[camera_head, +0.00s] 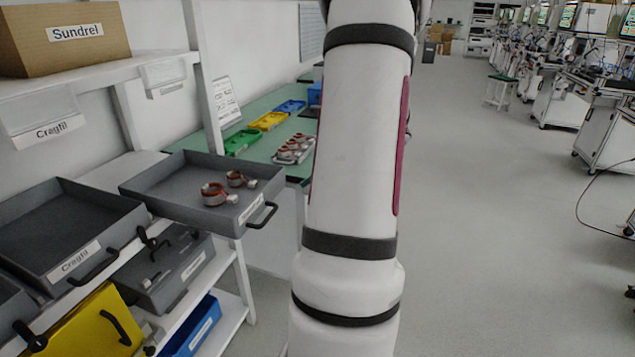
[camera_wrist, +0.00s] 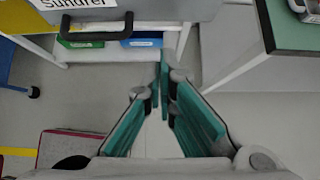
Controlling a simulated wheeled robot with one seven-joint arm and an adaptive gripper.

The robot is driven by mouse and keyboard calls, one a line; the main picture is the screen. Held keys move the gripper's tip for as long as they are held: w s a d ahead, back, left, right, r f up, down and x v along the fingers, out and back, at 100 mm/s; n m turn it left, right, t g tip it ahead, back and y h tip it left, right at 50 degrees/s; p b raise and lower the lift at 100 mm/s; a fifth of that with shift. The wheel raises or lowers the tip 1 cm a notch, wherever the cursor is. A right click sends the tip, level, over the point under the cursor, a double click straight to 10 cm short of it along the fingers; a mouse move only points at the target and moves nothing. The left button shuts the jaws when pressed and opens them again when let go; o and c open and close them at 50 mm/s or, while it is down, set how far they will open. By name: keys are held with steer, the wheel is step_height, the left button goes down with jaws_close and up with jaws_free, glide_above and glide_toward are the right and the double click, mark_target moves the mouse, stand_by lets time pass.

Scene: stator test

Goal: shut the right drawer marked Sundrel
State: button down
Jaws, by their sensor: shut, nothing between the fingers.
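The right drawer (camera_head: 165,196) is a grey open-topped tray standing out past the rack's front. Its front label is too small to read in the head view. Two red-and-silver stator parts (camera_head: 213,194) lie in it. In the wrist view the drawer front (camera_wrist: 190,10) is at the top, with a label reading Sundrel, partly cut off, and a black handle (camera_wrist: 84,36). My gripper (camera_wrist: 163,75) has its green fingers together and empty. In this view it is below and to the right of the handle, apart from the drawer front. My arm hides the gripper in the head view.
A left drawer (camera_head: 45,219) marked Cragfil also stands out. Below are a grey bin (camera_head: 168,274), a yellow bin (camera_head: 85,325) and a blue bin (camera_head: 190,330). A Sundrel cardboard box (camera_head: 65,38) sits above. A green table (camera_head: 268,103) stands behind.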

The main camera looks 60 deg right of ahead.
steer(key=w+f, duration=0.3)
steer(key=w, duration=0.4)
steer(key=shift+a, duration=0.25)
steer(key=shift+w, duration=0.1)
steer(key=w, duration=0.8)
steer(key=w+a, duration=0.1)
steer(key=w, duration=0.6)
steer(key=w+a, duration=0.1)
steer(key=w, duration=0.7)
steer(key=shift+w, duration=0.6)
steer(key=shift+w+r, duration=0.1)
